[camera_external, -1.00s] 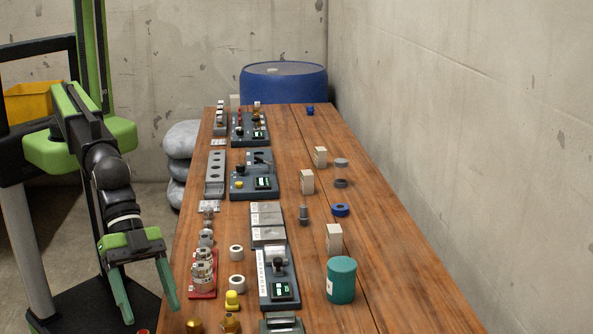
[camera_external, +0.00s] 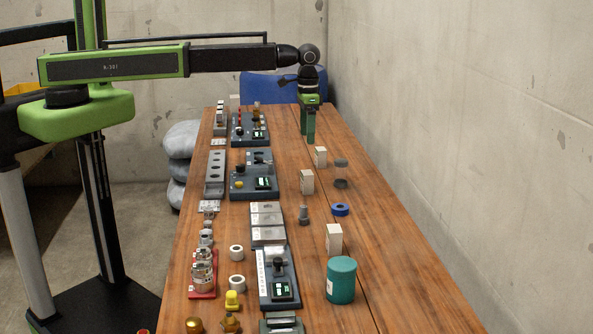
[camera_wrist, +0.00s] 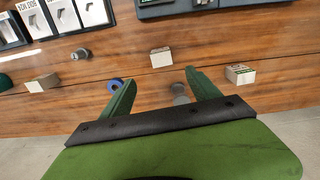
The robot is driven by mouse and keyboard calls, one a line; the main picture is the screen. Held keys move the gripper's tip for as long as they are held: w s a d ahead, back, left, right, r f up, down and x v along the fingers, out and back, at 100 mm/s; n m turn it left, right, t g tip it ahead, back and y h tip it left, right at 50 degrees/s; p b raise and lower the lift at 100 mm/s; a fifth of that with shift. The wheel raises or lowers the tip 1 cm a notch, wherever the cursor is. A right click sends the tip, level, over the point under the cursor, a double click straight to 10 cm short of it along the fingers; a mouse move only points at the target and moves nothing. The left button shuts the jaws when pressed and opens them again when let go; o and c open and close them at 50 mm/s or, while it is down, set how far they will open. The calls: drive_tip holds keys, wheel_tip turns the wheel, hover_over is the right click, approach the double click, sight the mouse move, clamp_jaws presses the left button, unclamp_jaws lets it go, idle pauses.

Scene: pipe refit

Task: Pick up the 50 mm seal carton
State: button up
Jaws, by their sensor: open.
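Three cream cartons stand on the table in the external view: a far small one (camera_external: 320,156), a middle one (camera_external: 306,182) and a near one (camera_external: 333,239). I cannot read which is the 50 mm seal carton. The wrist view shows a carton at left (camera_wrist: 42,83), one at centre (camera_wrist: 161,57) and one with printing at right (camera_wrist: 240,75). My gripper (camera_external: 308,133) points down over the far part of the table, beyond the far carton. Its jaws (camera_wrist: 157,78) are open and hold nothing.
A blue ring (camera_external: 340,210), grey rings (camera_external: 341,163) and a grey fitting (camera_external: 303,214) lie near the cartons. A teal tub (camera_external: 341,280) stands at the near end. Devices (camera_external: 254,175) line the left side. The table's right strip is clear.

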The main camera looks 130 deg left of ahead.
sight(307, 172)
wheel_tip(307, 172, down, 13)
drive_tip(key=b, duration=1.2)
drive_tip(key=shift+r, duration=0.3)
wheel_tip(307, 172, down, 5)
drive_tip(key=b, duration=0.5)
drive_tip(key=shift+s+a+f+b, duration=0.1)
drive_tip(key=shift+a+f+b, duration=0.1)
drive_tip(key=shift+b, duration=0.15)
drive_tip(key=shift+r, duration=0.2)
drive_tip(key=shift+d, duration=0.1)
drive_tip(key=c, duration=1.4)
drive_tip(key=shift+r+p, duration=0.45)
drive_tip(key=shift+p, duration=0.2)
drive_tip(key=shift+c, duration=0.2)
wheel_tip(307, 172, up, 4)
drive_tip(key=p, duration=0.4)
drive_tip(key=w+d+r+p, duration=0.2)
drive_tip(key=d+r+p, duration=0.4)
drive_tip(key=d, duration=0.5)
drive_tip(key=shift+w+d, duration=0.2)
